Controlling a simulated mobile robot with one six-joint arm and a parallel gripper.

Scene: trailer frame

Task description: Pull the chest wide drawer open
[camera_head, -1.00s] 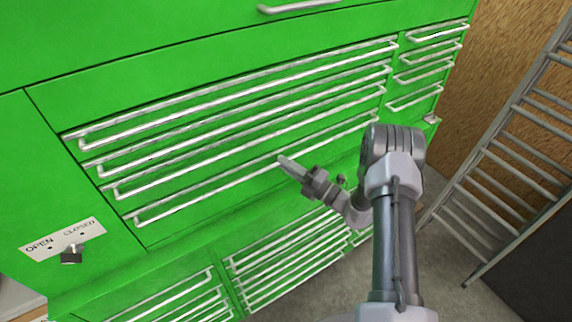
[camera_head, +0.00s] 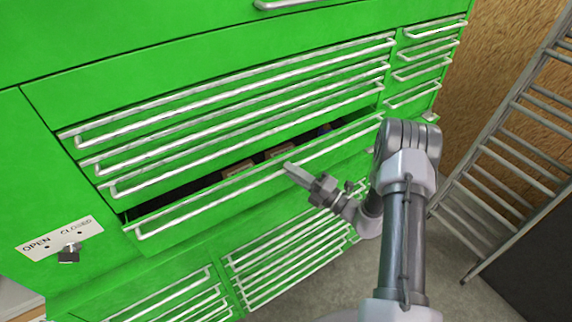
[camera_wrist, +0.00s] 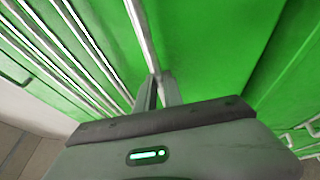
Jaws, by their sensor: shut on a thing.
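The green chest (camera_head: 100,45) fills the left and middle of the head view. Its lowest wide drawer (camera_head: 190,222) in the upper bank stands partly open, with a dark gap above its front. A long silver bar handle (camera_head: 225,190) runs along that drawer. My gripper (camera_head: 290,169) is shut on this handle near its middle. In the wrist view my fingers (camera_wrist: 159,90) close around the bar (camera_wrist: 141,36). Brown items (camera_head: 238,170) show inside the gap, partly hidden by the drawer front.
Shut wide drawers with bar handles (camera_head: 230,100) lie above, and narrow drawers (camera_head: 425,70) to the right. More drawers (camera_head: 290,262) sit below. An OPEN/CLOSED plate with a knob (camera_head: 68,254) is at lower left. A metal ladder (camera_head: 510,150) leans at the right.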

